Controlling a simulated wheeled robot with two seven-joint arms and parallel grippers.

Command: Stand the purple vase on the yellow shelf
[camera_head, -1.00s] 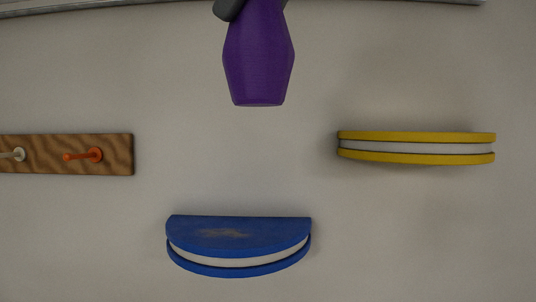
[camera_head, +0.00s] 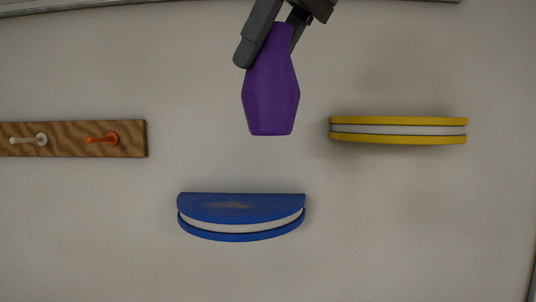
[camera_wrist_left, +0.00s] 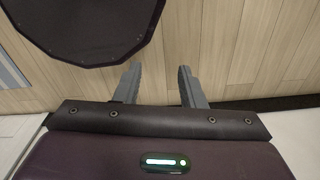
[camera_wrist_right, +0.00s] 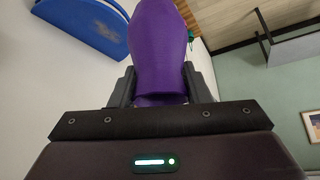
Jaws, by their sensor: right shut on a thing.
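The purple vase (camera_head: 270,95) hangs near the top middle of the head view, roughly upright. My right gripper (camera_head: 272,42) is shut on its narrower upper part. In the right wrist view the vase (camera_wrist_right: 160,50) stands between the fingers of the right gripper (camera_wrist_right: 160,88). The yellow shelf (camera_head: 398,137) is on the wall to the right of the vase and somewhat lower in the picture, with nothing visible on it. My left gripper (camera_wrist_left: 160,84) shows only in the left wrist view; its fingers are apart with nothing between them.
A blue half-round shelf (camera_head: 240,208) is on the wall below the vase in the head view; it also shows in the right wrist view (camera_wrist_right: 85,22). A wooden peg rail (camera_head: 70,147) with a white and an orange peg is at the left. Bare wall lies between them.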

